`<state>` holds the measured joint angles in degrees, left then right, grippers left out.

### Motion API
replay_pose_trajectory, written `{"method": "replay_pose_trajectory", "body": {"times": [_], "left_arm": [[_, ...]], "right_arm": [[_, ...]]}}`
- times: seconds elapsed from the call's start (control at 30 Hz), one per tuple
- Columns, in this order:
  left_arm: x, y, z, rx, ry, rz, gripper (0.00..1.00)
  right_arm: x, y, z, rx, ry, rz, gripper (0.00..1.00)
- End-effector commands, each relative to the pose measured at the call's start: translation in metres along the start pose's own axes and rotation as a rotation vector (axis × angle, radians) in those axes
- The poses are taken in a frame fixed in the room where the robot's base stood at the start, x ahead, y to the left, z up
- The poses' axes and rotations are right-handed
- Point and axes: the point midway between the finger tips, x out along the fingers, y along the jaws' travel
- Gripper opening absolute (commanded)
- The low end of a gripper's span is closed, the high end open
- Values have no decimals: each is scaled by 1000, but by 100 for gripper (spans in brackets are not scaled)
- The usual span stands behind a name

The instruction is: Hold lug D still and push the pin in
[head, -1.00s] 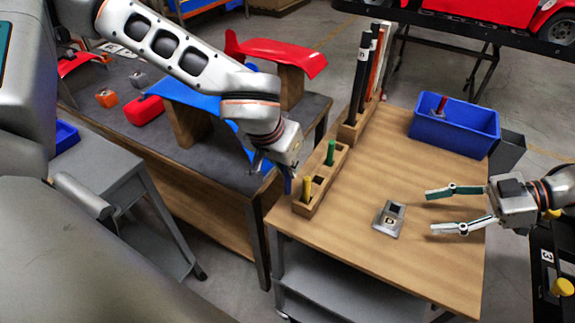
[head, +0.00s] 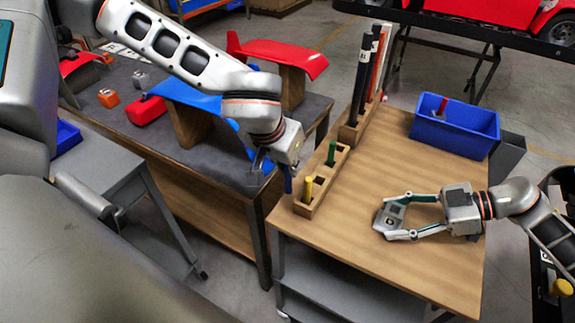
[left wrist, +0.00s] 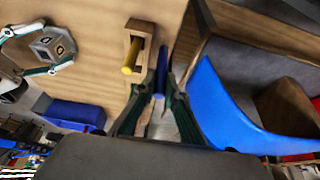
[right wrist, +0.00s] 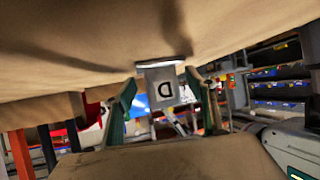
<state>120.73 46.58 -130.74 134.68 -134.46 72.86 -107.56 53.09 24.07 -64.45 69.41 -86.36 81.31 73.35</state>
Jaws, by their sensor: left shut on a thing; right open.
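Lug D is a grey metal block with a dark D on a pale patch (right wrist: 161,88), standing on a flat base on the wooden table; the head view (head: 391,217) shows it too. My right gripper (head: 397,216) is open with its fingers on either side of the lug, not closed on it. In the right wrist view its fingers (right wrist: 162,95) show gaps to the block. My left gripper (left wrist: 159,96) is shut on a blue pin (left wrist: 161,72), held upright beside the table's left edge, away from the lug. The lug's hole shows as a dark opening on top.
A wooden rack (head: 309,203) with a yellow pin (head: 308,189) and a green pin (head: 331,153) stands at the table's left edge. A blue bin (head: 455,134) is at the back right. The table's front is clear.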

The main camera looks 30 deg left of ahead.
Motion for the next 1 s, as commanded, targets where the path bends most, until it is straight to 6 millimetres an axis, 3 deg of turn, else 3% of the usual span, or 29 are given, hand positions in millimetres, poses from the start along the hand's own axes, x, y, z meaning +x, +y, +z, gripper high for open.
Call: {"method": "replay_pose_trajectory", "body": {"times": [0.3,0.43,0.57,0.87,1.0], "left_arm": [[0,0,0,0,0,0,0],[0,0,0,0,0,0,0],[0,0,0,0,0,0,0],[-4,4,-8,-5,0,-1,0],[-5,32,-30,64,-7,29,0]], "right_arm": [[1,0,0,1,0,1,53],[1,0,0,1,0,0,19],[1,0,0,1,0,0,10],[1,0,0,0,0,1,10],[1,0,0,0,0,1,10]]}}
